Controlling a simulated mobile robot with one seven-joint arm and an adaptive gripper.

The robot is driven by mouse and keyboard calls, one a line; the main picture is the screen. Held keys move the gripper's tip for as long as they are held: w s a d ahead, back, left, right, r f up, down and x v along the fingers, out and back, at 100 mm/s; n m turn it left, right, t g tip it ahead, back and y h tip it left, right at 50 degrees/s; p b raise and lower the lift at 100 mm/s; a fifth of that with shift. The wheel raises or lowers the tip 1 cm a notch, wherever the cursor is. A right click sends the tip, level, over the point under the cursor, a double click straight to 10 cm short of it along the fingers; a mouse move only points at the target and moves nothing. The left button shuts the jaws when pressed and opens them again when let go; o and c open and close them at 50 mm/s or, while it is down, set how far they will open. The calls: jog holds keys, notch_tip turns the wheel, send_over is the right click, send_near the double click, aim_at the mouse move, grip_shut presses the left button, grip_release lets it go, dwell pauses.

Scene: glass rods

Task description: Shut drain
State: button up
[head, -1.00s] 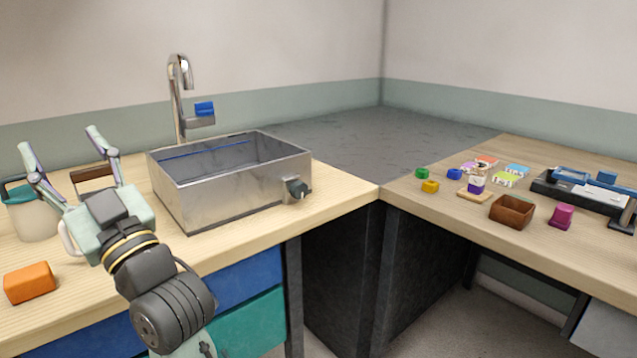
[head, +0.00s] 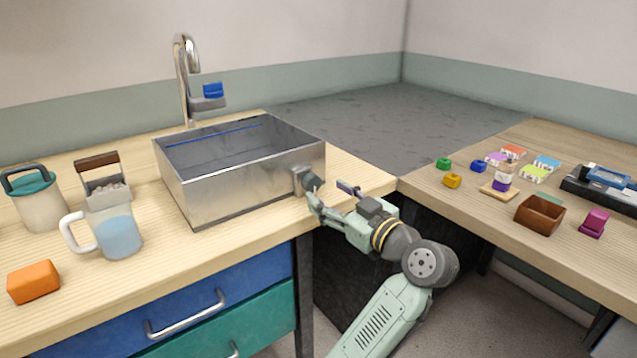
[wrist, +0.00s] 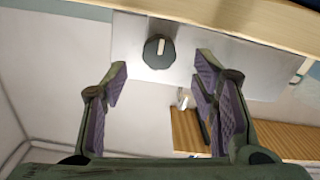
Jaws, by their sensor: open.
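The steel sink (head: 250,180) stands on the wooden counter. In the wrist view the knob (wrist: 158,51) shows whole, with a pale pointer mark running nearly up and down the picture. My gripper (head: 331,193) is open and empty, just to the right of the knob. In the wrist view the knob appears between and beyond the spread fingertips (wrist: 160,70), apart from both. The drain itself is hidden inside the sink.
A faucet (head: 187,80) with a blue lever (head: 213,90) rises behind the sink. The right counter holds small blocks and a brown box (head: 540,214).

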aim_at(314, 185)
jog(key=x, duration=0.5)
jog(key=shift+p, duration=0.4)
jog(key=c, duration=1.2)
jog(key=shift+o, duration=0.2)
